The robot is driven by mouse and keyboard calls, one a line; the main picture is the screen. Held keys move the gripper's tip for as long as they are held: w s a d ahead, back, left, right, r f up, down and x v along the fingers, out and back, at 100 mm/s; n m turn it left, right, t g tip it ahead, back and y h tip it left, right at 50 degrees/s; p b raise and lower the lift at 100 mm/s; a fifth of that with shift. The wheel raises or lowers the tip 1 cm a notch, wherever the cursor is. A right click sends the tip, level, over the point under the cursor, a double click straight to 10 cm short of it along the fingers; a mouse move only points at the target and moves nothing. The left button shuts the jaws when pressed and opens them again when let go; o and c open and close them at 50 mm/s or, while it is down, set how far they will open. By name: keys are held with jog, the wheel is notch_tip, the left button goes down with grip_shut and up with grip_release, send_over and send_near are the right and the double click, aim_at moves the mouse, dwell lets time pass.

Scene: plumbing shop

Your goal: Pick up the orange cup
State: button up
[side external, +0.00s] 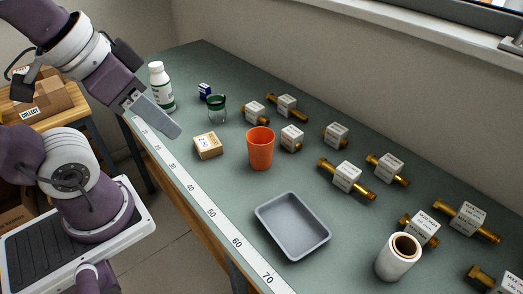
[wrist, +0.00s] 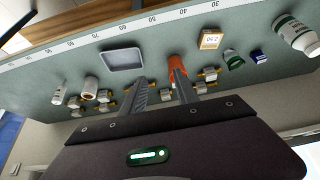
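The orange cup (side external: 260,149) stands upright on the green-grey bench, near the middle in the side view. In the wrist view the orange cup (wrist: 176,64) shows just beyond the tip of the right-hand finger, which hides part of it. My gripper (side external: 168,128) is raised above the bench's left part, up and left of the cup and apart from it. In the wrist view the two fingers of my gripper (wrist: 158,80) are spread with nothing between them.
A green-banded glass (side external: 217,108), blue box (side external: 205,91) and white bottle (side external: 160,86) stand behind left.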

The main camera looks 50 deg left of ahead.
jog(key=o, duration=1.2)
jog(key=shift+c, duration=0.2)
jog(key=n+g+h, duration=0.5)
jog(key=n+h, duration=0.6)
jog(key=n, duration=0.5)
send_near(270, 152)
jog(key=s+d+r, duration=0.3)
jog(key=s+r, duration=0.1)
jog(key=r, duration=0.1)
jog(key=w+a+f+n+t+h, duration=0.25)
jog(key=a+f+n, duration=0.2)
jog(key=f, duration=0.25)
jog(key=x, duration=0.7)
jog(key=shift+w+f, duration=0.1)
